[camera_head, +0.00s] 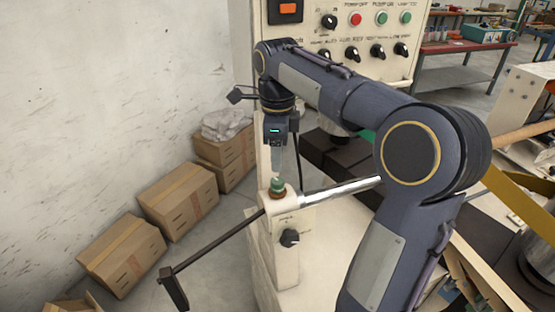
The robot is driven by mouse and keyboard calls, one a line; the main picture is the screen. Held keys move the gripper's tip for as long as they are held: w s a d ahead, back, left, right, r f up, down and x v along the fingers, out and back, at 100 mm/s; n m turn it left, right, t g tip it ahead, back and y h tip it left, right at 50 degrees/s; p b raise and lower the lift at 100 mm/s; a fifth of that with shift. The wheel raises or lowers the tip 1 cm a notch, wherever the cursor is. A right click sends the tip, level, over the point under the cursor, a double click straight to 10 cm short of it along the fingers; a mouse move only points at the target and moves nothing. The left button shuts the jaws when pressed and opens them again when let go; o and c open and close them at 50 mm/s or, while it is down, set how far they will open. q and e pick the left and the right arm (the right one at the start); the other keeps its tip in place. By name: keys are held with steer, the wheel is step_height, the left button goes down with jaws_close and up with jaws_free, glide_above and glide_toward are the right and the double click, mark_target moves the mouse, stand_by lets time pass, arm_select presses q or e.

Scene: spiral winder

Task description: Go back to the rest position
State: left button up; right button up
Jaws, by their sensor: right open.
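My right arm comes in from the lower right, bends at a large elbow and reaches over to the middle of the head view. My right gripper (277,168) points down and is open. It is directly above a green-topped button (277,186) on a pale machine post (285,240). The fingertips are small here, and I cannot tell whether they touch the button. No object shows between the fingers. My left gripper is not in view.
A control panel (365,18) with knobs and coloured buttons stands behind my arm. A black-handled lever (215,248) sticks out left of the post, and a metal shaft (340,190) runs right. Cardboard boxes (178,200) line the wall. A red table (460,55) stands farther back.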

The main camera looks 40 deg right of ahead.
steer(key=shift+s, duration=0.1)
stand_by(0.4)
steer(key=shift+s+a+f+n, duration=0.2)
steer(key=shift+s+n, duration=0.1)
steer(key=shift+n, duration=0.2)
steer(key=s+a+f+n+t+y+b, duration=0.2)
steer(key=s+a+f+n, duration=0.4)
steer(key=s+n, duration=0.3)
steer(key=s+a+f+n+t+y+b, duration=0.1)
steer(key=s+a+f+n+t, duration=0.2)
steer(key=s+a+f+n, duration=0.4)
steer(key=s+a+n, duration=0.1)
steer(key=n, duration=0.6)
steer(key=shift+s+f+n+t+y+b, duration=0.3)
steer(key=shift+s+n+t+y+b, duration=0.05)
steer(key=shift+s+n+t+y, duration=0.05)
steer(key=shift+a, duration=0.1)
